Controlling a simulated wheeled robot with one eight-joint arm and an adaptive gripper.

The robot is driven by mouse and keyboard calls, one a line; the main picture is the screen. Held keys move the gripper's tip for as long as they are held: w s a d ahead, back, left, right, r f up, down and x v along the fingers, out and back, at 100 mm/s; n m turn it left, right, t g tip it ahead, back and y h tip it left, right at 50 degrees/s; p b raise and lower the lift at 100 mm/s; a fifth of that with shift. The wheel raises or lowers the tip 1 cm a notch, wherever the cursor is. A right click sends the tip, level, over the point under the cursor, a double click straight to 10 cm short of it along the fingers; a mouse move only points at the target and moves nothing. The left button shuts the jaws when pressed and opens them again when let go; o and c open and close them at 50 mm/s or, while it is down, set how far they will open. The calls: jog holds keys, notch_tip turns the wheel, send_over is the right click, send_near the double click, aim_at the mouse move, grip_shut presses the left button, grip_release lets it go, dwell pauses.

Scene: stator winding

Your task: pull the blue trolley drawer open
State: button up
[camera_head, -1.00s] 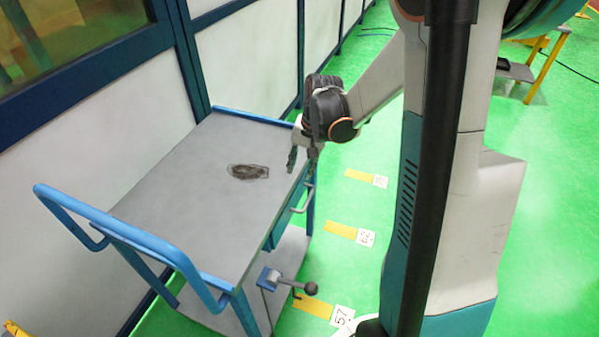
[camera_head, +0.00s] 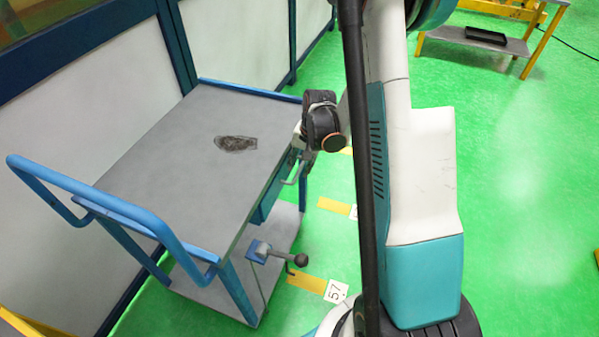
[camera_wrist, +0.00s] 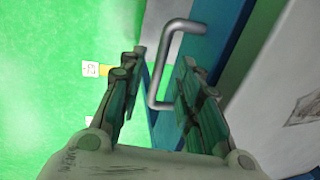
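The trolley (camera_head: 165,150) has a grey top, blue posts and a blue push rail. Its drawer (camera_head: 268,198) shows as a blue part under the right edge of the top; I cannot tell from this view how far out it is. The metal bar handle (camera_wrist: 163,75) is bent like a bracket on the blue front in the wrist view. My gripper (camera_wrist: 163,57) is open, one finger on each side of the handle, with gaps visible. In the head view my gripper (camera_head: 297,158) is at the trolley's right side, partly hidden by my wrist.
A clamp-like tool with a black knob (camera_head: 298,260) sticks out from the lower shelf (camera_head: 285,225). A dark patch (camera_head: 235,143) lies on the trolley top. A panelled wall (camera_head: 240,45) runs behind. Green floor (camera_head: 520,190) is clear at right; a yellow-legged bench (camera_head: 470,45) stands far back.

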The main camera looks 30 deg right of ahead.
jog(key=shift+w+a+f+b, duration=0.1)
jog(key=shift+f+b, duration=0.05)
jog(key=shift+f, duration=0.5)
jog(key=shift+w+a+f+b, duration=0.1)
jog(key=shift+f+b, duration=0.05)
jog(key=shift+f, duration=0.45)
jog(key=shift+c, duration=0.5)
grip_shut()
jog(key=shift+d, duration=0.1)
